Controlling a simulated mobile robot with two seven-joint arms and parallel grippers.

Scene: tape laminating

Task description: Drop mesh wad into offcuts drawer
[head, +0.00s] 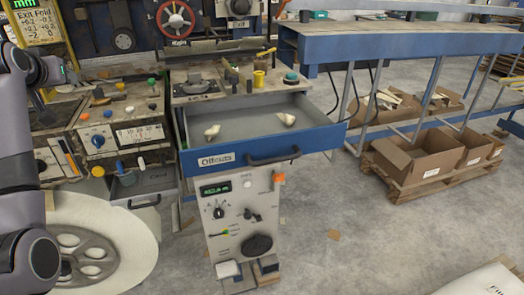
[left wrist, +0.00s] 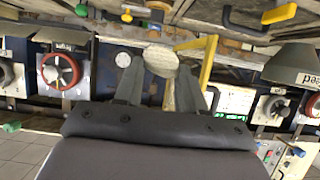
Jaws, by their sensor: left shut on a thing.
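The offcuts drawer (head: 243,157), with a blue front and an "Offcuts" label, is pulled open in the head view. Two small pale lumps (head: 212,131) lie apart inside it. My left gripper (left wrist: 160,82) shows in the left wrist view, its two fingers on either side of a pale, rounded lump, which looks like the mesh wad (left wrist: 160,60). The fingers are shut on it. In the head view my left arm is at the far left, well away from the drawer; the wad cannot be made out there. My right gripper is not in view.
A machine panel with a dial and knobs (head: 125,135) stands between my left arm and the drawer. A large white roll (head: 130,225) is below it. Tools lie on the ledge behind the drawer. A blue-edged bench (head: 400,45) and cardboard boxes (head: 420,155) are at right.

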